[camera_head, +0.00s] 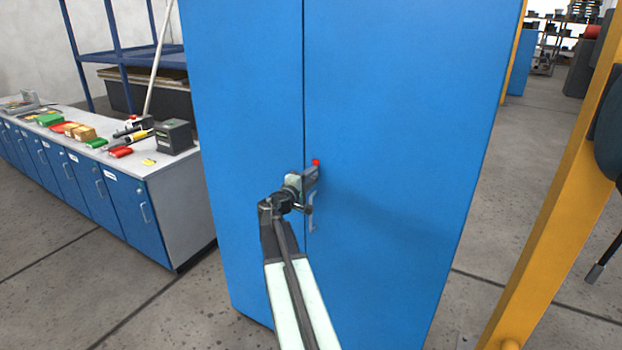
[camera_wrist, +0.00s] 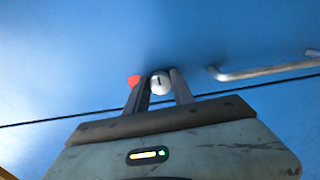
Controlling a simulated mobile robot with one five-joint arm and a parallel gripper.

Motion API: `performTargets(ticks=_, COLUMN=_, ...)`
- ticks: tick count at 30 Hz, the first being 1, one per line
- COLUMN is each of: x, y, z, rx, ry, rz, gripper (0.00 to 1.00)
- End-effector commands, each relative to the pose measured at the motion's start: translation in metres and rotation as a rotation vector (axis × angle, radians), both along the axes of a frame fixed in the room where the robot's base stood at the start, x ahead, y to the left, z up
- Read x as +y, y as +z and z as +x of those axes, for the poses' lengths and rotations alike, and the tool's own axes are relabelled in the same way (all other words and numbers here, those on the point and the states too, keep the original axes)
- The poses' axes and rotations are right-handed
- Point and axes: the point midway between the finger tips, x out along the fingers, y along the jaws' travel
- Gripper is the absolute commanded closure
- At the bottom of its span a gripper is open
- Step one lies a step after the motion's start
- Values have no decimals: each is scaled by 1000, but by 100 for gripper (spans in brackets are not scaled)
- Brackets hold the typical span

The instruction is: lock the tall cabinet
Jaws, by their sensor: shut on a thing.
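The tall cabinet (camera_head: 400,120) is blue, with two doors that look closed along a dark vertical seam. A small round silver lock knob (camera_wrist: 160,82) with a dark slot sits on the right door beside the seam. My gripper (camera_head: 311,174) reaches the door at the seam, above the handle. In the wrist view my gripper (camera_wrist: 161,88) has one finger on each side of the knob and is shut on it. A small red piece (camera_head: 316,162) shows just above my fingertips; it is also beside the left finger in the wrist view (camera_wrist: 133,80). In the head view my gripper hides the knob.
A silver door handle (camera_head: 312,212) sits just below my gripper; it also shows at right in the wrist view (camera_wrist: 265,71). A workbench (camera_head: 170,166) with tools and boxes stands at left. A yellow post (camera_head: 550,200) stands at right. Floor is clear between cabinet and post.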

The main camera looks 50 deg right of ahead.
Motion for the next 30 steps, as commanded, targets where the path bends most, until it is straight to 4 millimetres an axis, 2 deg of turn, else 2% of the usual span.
performTargets(ticks=19, x=-1, y=-1, z=-2, rx=-49, ry=-6, rz=14, gripper=100)
performTargets(ticks=20, x=-1, y=-1, z=-2, rx=-49, ry=-6, rz=14, gripper=65)
performTargets(ticks=21, x=-1, y=-1, z=-2, rx=-48, ry=-6, rz=14, gripper=54)
performTargets(ticks=22, x=-1, y=-1, z=-2, rx=-48, ry=-5, rz=14, gripper=49)
performTargets(ticks=30, x=0, y=-1, z=-1, rx=-46, ry=-2, rz=13, gripper=49)
